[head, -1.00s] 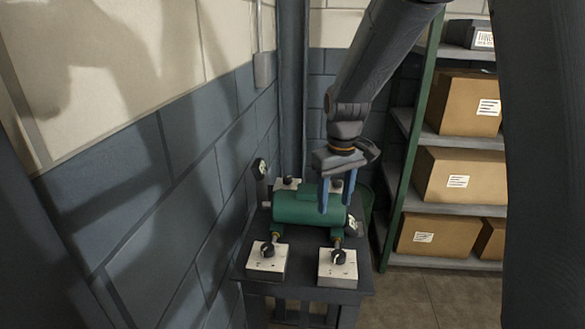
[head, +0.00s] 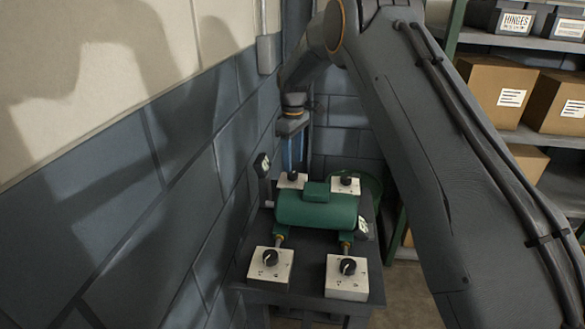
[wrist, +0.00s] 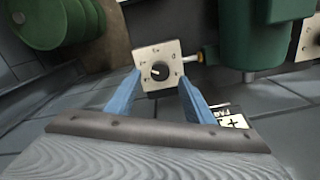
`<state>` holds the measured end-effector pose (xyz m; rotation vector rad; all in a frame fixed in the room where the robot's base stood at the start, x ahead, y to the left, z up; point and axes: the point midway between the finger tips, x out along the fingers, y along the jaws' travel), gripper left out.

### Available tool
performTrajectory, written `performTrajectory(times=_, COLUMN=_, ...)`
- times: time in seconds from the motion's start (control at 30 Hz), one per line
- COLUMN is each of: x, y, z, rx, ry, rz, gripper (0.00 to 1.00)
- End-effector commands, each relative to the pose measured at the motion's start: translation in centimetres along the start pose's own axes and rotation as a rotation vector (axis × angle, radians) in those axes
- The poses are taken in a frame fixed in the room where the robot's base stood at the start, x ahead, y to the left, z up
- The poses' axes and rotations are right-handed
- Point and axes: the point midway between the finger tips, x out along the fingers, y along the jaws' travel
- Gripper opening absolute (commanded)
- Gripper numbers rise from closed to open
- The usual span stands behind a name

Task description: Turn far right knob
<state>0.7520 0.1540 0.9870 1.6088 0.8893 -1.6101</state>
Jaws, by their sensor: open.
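The far right knob (head: 345,180) is a dark knob on a white box behind the green casing (head: 310,211). My gripper (head: 292,158) is apart from it, to its left, pointing down over the far left knob (head: 291,176). In the wrist view, my gripper's blue fingers (wrist: 160,81) are spread open and empty. A dark round knob (wrist: 159,71) on a white marked plate lies just beyond the fingertips, between them in the picture. It appears to be the far left one; I cannot tell whether the fingers touch it.
Two near knobs, left (head: 270,258) and right (head: 347,266), sit on white boxes at the table's front. The wall (head: 160,200) runs close along the left. A green drum (wrist: 60,20) stands behind the table. Shelves (head: 520,140) with boxes are at right.

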Motion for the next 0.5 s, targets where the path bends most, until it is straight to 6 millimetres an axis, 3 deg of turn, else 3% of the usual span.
performTrajectory(times=0.23, x=3.4, y=-0.1, z=0.0, rx=0.000, ry=-0.001, rz=-0.001, gripper=0.48)
performTrajectory(times=0.5, x=4.7, y=-0.2, z=-0.2, rx=-0.002, ry=0.000, rz=0.000, gripper=0.48)
